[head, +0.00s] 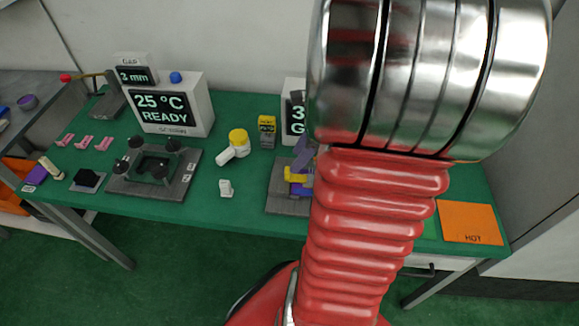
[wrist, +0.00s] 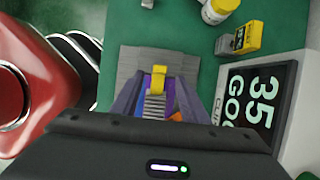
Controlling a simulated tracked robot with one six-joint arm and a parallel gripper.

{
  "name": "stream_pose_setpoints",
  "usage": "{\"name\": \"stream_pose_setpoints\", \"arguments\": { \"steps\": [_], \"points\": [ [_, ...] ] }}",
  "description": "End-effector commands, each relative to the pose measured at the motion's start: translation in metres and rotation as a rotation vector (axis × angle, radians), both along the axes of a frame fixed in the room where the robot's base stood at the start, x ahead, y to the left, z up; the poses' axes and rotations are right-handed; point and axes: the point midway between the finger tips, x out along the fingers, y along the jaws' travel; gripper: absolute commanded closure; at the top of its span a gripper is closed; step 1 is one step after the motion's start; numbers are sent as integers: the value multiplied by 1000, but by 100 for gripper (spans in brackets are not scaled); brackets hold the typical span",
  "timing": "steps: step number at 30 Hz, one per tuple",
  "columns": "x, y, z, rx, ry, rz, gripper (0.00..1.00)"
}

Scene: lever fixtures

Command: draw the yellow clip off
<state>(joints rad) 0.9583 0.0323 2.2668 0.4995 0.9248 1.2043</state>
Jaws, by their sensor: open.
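The yellow clip (head: 296,175) shows at the left edge of my arm in the head view, above a grey base plate (head: 287,204). In the wrist view the clip (wrist: 158,76) is near the middle, at the far end of a grey ridged piece (wrist: 154,106). Purple and blue parts lie around that piece. My gripper (wrist: 159,87) is open, with one finger on each side of the clip's line. I cannot tell whether either finger touches it. My arm hides much of this fixture in the head view.
A white bottle with a yellow cap (head: 237,141) and a yellow-grey block (head: 267,131) stand behind and left of the fixture. A display box (wrist: 257,105) stands close on the right in the wrist view. An orange HOT mat (head: 470,222) lies at the right.

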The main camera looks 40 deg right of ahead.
Motion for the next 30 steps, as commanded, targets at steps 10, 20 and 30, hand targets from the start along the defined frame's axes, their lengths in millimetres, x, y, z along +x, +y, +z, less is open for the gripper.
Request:
{"name": "stream_pose_setpoints", "arguments": {
  "steps": [10, 20, 30],
  "points": [
    [14, 12, -46, 2, 2, 1, 59],
    [18, 14, -57, 0, 0, -1, 59],
    [18, 14, -57, 0, 0, -1, 73]
  ]
}}
